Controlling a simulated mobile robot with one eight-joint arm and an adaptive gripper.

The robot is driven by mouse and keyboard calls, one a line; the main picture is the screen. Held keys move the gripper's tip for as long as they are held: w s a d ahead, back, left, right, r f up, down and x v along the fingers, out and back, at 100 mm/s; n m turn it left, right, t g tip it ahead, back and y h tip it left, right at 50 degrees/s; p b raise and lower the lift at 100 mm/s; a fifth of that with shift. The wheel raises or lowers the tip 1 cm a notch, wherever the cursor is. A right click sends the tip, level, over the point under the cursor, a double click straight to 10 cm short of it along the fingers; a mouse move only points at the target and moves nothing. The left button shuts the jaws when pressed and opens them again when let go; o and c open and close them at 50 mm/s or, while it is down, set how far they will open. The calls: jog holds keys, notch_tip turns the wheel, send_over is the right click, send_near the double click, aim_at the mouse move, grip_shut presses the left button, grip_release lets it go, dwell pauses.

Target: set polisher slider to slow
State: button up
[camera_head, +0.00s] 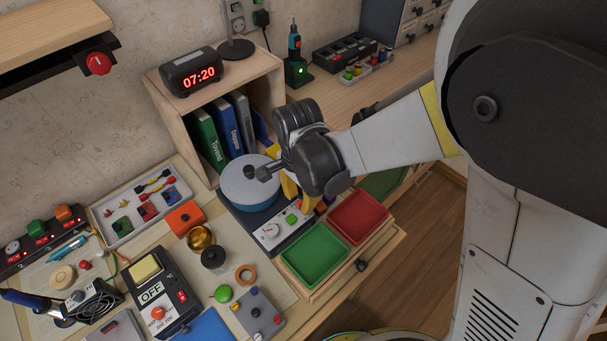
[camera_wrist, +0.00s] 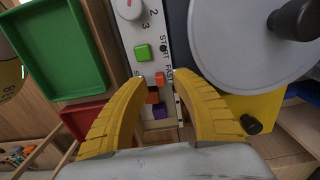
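The polisher has a round pale disc (camera_head: 248,188) on a dark base, and its disc also shows in the wrist view (camera_wrist: 235,45). Its light control panel (camera_head: 268,241) carries a dial (camera_wrist: 128,8), a green START button (camera_wrist: 142,52) and a FAST label (camera_wrist: 169,79). A small red-orange piece (camera_wrist: 160,78), apparently the slider knob, sits beside FAST, between my fingertips. The SLOW label cannot be made out. My gripper (camera_wrist: 160,82) has its yellow fingers apart, one either side of this piece, with no clear contact. In the head view, my wrist partly hides the panel's far end.
Green (camera_head: 313,254) and red (camera_head: 358,217) trays stand right of the panel. Orange (camera_wrist: 153,97) and purple (camera_wrist: 161,110) blocks lie just beyond the panel's end. A black knob (camera_wrist: 251,124) is near the right finger. The bench at left is crowded.

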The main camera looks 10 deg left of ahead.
aim_at(308, 215)
jog(key=shift+f, duration=0.8)
grip_shut()
jog(key=shift+s+d, duration=0.95)
jog(key=shift+d, duration=0.15)
grip_release()
